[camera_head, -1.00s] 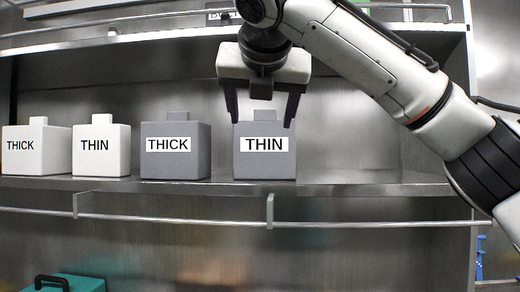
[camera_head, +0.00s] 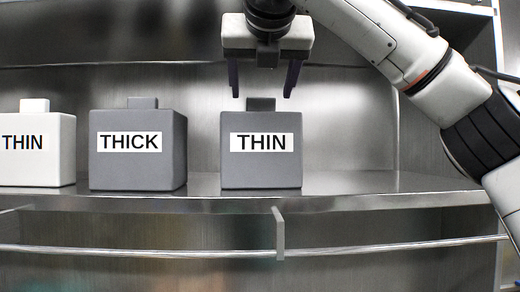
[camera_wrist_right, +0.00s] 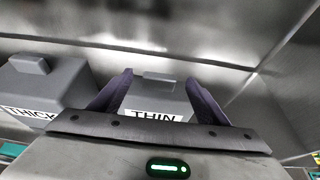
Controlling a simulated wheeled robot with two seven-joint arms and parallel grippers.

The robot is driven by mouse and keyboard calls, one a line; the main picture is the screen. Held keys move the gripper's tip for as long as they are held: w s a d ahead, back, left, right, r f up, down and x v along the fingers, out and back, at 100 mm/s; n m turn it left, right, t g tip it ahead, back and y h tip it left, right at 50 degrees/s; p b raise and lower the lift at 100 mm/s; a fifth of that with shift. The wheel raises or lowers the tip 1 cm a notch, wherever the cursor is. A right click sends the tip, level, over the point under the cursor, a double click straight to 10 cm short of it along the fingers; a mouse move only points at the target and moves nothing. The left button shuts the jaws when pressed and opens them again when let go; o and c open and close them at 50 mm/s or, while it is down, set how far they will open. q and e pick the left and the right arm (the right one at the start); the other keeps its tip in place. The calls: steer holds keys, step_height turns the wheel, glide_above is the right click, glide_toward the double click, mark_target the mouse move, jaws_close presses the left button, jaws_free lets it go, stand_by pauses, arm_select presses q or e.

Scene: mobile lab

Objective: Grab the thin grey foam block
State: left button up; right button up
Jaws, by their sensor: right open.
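The thin grey foam block (camera_head: 261,171) stands upright on the metal shelf, with a white THIN label on its front and a small knob (camera_head: 261,104) on top. My right gripper (camera_head: 262,94) is open and empty, pointing down just above the block, its two fingers to either side of the knob. In the right wrist view the block (camera_wrist_right: 157,97) shows between the open fingers (camera_wrist_right: 160,90), its lower part hidden by the gripper body. Whether the fingers touch the block cannot be told. My left gripper is not in view.
A grey THICK block (camera_head: 138,172) stands left of the thin grey one, with a gap between. A white THIN block (camera_head: 38,170) stands farther left. The shelf (camera_head: 380,183) is bare to the right. A rail (camera_head: 150,252) runs below its front edge.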

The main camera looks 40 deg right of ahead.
mark_target(261, 98)
steer(key=x, duration=0.4)
steer(key=shift+w+d+f, duration=0.15)
steer(key=shift+f, duration=0.15)
steer(key=c, duration=1.5)
